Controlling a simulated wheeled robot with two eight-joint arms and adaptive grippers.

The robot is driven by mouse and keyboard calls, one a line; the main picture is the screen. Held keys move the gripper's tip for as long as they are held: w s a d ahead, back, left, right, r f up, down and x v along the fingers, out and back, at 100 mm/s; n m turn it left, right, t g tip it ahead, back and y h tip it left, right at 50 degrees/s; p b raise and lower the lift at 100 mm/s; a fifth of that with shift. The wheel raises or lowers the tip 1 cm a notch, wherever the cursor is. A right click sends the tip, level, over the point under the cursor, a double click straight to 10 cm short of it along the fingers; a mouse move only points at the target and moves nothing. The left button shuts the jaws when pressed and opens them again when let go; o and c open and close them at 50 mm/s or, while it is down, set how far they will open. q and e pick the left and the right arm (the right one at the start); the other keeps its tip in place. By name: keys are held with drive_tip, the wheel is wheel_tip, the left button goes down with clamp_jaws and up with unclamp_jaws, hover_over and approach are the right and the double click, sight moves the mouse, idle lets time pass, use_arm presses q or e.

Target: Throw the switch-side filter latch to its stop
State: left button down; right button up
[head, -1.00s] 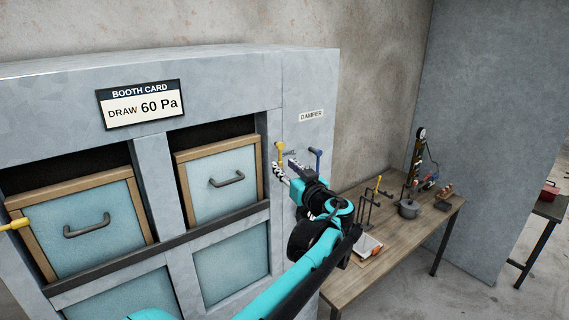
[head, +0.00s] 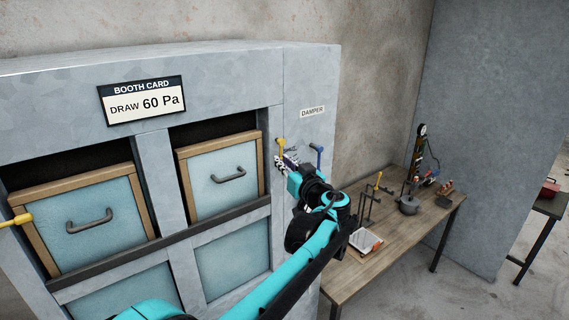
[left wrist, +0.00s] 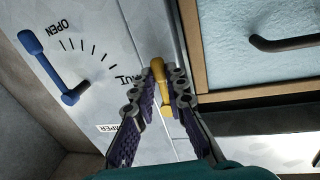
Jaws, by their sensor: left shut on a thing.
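A yellow latch (head: 281,146) stands on the grey cabinet's post, right of the right filter (head: 222,172). It points up in the head view. My left gripper (head: 284,162) is at this latch. In the left wrist view the fingers (left wrist: 168,82) are on both sides of the yellow latch (left wrist: 158,72), shut on it, and hide part of its lower end. A second yellow latch (head: 17,220) sticks out left of the left filter (head: 82,215), lying nearly level. My right gripper is not in view.
A blue damper lever (head: 319,154) stands close right of the gripper; in the left wrist view it (left wrist: 40,52) is beside a scale marked OPEN. A wooden bench (head: 400,243) with a tray, pot and gauge stand is at right.

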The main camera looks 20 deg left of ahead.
use_arm(q)
drive_tip(key=shift+s+a+r+m+g+y+p, duration=0.1)
drive_tip(key=shift+s+a+r+m+g+p, duration=0.65)
drive_tip(key=shift+m, duration=1.75)
drive_tip(key=shift+s+a+r+m+g+y+b, duration=0.15)
drive_tip(key=shift+s+r+m+g, duration=0.25)
drive_tip(key=shift+r+m, duration=1.45)
drive_tip(key=shift+s+a+r+m+g+y+p, duration=0.1)
drive_tip(key=shift+s+a+r+m+g+p, duration=0.35)
drive_tip(key=shift+m, duration=2.7)
drive_tip(key=shift+s+f, duration=0.1)
drive_tip(key=shift+s, duration=0.05)
drive_tip(key=c, duration=1.5)
unclamp_jaws()
drive_tip(key=shift+c, duration=0.2)
drive_tip(key=v, duration=1.2)
drive_tip(key=shift+d, duration=0.1)
